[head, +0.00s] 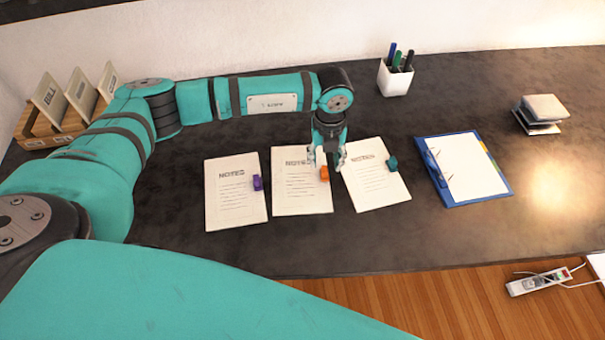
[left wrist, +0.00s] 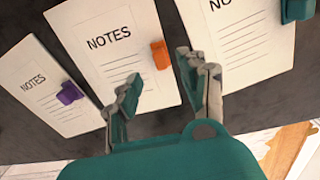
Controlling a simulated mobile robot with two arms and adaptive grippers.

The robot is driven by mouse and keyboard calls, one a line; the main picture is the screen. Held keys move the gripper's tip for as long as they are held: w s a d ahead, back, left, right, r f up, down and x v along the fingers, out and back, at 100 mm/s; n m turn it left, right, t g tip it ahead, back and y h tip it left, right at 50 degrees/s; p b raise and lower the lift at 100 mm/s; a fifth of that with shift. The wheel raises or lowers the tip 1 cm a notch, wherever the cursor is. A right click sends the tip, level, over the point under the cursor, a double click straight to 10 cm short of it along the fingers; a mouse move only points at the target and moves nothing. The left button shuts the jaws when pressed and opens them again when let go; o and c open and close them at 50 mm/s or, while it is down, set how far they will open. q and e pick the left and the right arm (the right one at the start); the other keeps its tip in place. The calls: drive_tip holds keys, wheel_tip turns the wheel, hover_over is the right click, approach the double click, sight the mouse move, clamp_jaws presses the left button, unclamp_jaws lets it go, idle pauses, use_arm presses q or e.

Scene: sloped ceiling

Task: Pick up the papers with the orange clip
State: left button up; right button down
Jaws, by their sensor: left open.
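Three sheets headed NOTES lie in a row on the dark desk. The middle papers (head: 298,195) carry an orange clip (head: 325,174) on their right edge; the clip also shows in the left wrist view (left wrist: 160,55). The left papers (head: 232,205) have a purple clip (head: 257,183), and the right papers (head: 375,190) have a teal clip (head: 392,164). My left gripper (head: 327,160) is over the right edge of the middle papers. In the left wrist view its fingers (left wrist: 160,90) are apart and empty, with the orange clip seen between them. My right gripper is not in view.
A blue clipboard (head: 432,175) lies to the right of the papers. A white pen cup (head: 395,80) stands behind, and a wooden file holder (head: 40,132) is at the back left. A small stack (head: 541,108) sits at the right. The desk's front strip is clear.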

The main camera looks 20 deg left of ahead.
sight(325, 169)
use_arm(q)
drive_tip(key=shift+f+p, duration=0.3)
drive_tip(key=shift+f, duration=0.15)
drive_tip(key=f, duration=0.2)
drive_tip(key=f+p, duration=0.1)
drive_tip(key=shift+w+f, duration=0.25)
drive_tip(key=shift+f, duration=0.3)
drive_tip(key=shift+c, duration=0.4)
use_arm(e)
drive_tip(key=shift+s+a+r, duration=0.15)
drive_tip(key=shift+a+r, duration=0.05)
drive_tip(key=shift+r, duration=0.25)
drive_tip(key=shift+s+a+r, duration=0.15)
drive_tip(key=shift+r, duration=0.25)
use_arm(q)
clamp_jaws()
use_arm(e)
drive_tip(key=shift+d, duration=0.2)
